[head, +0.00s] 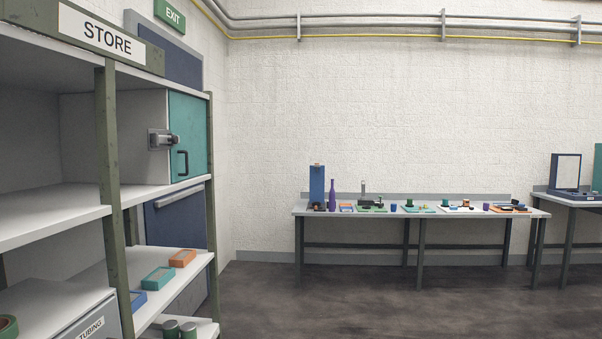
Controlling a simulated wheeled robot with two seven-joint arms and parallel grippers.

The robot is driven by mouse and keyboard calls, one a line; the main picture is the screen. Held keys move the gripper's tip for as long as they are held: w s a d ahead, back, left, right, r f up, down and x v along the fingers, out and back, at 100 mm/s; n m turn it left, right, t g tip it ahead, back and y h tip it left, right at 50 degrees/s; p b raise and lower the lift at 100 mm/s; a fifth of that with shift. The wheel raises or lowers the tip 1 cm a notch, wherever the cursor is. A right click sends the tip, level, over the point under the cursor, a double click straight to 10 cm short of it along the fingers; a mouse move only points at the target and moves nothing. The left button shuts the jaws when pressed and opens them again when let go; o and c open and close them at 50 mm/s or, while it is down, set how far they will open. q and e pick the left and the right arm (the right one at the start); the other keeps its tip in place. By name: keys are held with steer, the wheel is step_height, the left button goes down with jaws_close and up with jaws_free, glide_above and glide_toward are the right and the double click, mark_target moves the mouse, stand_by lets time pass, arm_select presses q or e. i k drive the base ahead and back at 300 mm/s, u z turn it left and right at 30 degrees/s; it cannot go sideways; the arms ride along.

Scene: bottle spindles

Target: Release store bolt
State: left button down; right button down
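The store shelf (107,170) stands at the left under a sign reading STORE (107,35). On its middle shelf sits a grey cabinet with a teal door (188,120). The door looks closed, with a dark curved handle (182,162) on it. A grey metal bolt (163,139) is mounted at the door's left edge, bridging the cabinet side and the door. Its exact slide position is too small to tell. Neither of my grippers is in the head view, and nothing touches the bolt.
Orange, teal and blue boxes (158,278) lie on the lower shelf, with a TUBING bin (92,327) below left. A blue door (180,228) with an EXIT sign stands behind the shelf. A long bench (455,213) with small items lines the far wall. The floor (400,300) between is clear.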

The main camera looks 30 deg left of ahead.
mark_target(164, 139)
steer(key=u, duration=0.3)
steer(key=i, duration=1.95)
steer(key=u, duration=1.85)
steer(key=i, duration=0.65)
steer(key=u, duration=0.5)
